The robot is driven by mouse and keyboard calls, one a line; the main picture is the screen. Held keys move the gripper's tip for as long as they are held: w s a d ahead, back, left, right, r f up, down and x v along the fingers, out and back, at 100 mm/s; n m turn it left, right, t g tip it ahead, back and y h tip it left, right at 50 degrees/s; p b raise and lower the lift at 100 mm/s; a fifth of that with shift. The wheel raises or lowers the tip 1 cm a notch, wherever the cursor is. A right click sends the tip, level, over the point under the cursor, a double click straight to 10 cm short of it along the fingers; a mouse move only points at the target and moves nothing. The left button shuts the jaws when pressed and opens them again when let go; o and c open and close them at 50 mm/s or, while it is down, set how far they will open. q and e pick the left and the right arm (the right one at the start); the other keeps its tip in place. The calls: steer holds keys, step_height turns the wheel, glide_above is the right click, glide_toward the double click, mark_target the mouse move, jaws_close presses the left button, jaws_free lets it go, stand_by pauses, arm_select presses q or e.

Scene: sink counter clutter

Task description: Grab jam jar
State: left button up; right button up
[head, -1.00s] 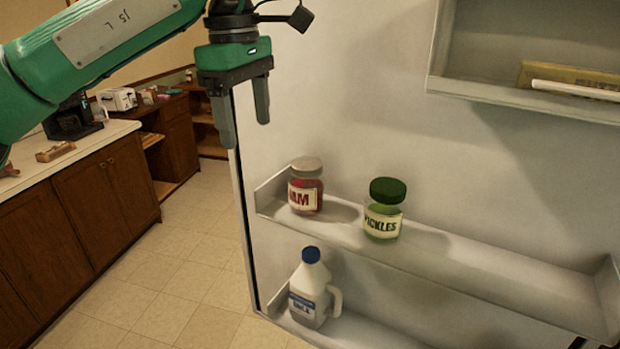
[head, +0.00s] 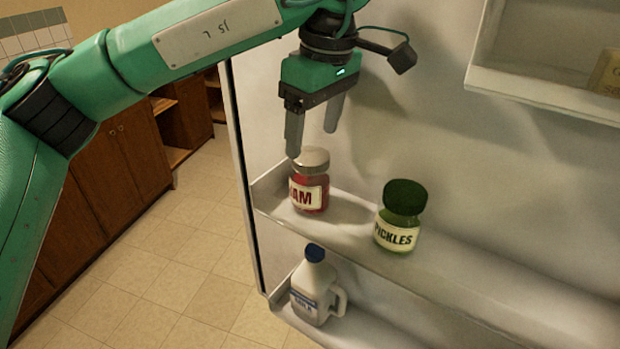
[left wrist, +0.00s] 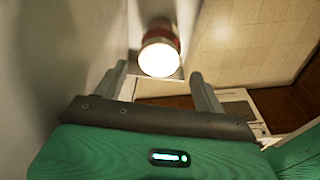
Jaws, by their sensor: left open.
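The jam jar (head: 309,190) is red with a pale lid and a white label. It stands upright at the left end of the fridge door's middle shelf (head: 350,238). My left gripper (head: 313,143) is open and points down just above the jar. One fingertip overlaps the lid's left edge in the head view; I cannot tell whether it touches. In the left wrist view, the bright round lid (left wrist: 160,60) lies ahead of the open fingers (left wrist: 160,82), with nothing between them. My right gripper is not in view.
A green pickles jar (head: 401,215) stands right of the jam on the same shelf. A white jug with a blue cap (head: 314,290) sits on the shelf below. An upper bin (head: 540,100) is at the top right. Tiled floor lies left of the door.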

mark_target(311, 157)
arm_select(q)
step_height(311, 157, down, 2)
steer(key=shift+w+a+f, duration=0.1)
steer(key=shift+a, duration=0.05)
steer(key=shift+f+p, duration=0.3)
steer(key=shift+f, duration=0.05)
steer(key=shift+f+p, duration=0.45)
steer(key=f, duration=0.1)
steer(key=f+p, duration=0.2)
steer(key=shift+a+f, duration=0.3)
steer(key=shift+f, duration=0.4)
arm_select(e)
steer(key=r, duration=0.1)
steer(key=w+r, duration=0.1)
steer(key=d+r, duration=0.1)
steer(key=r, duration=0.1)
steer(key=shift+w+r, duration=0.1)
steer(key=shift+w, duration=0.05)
arm_select(q)
steer(key=shift+c, duration=0.4)
steer(key=c, duration=0.9)
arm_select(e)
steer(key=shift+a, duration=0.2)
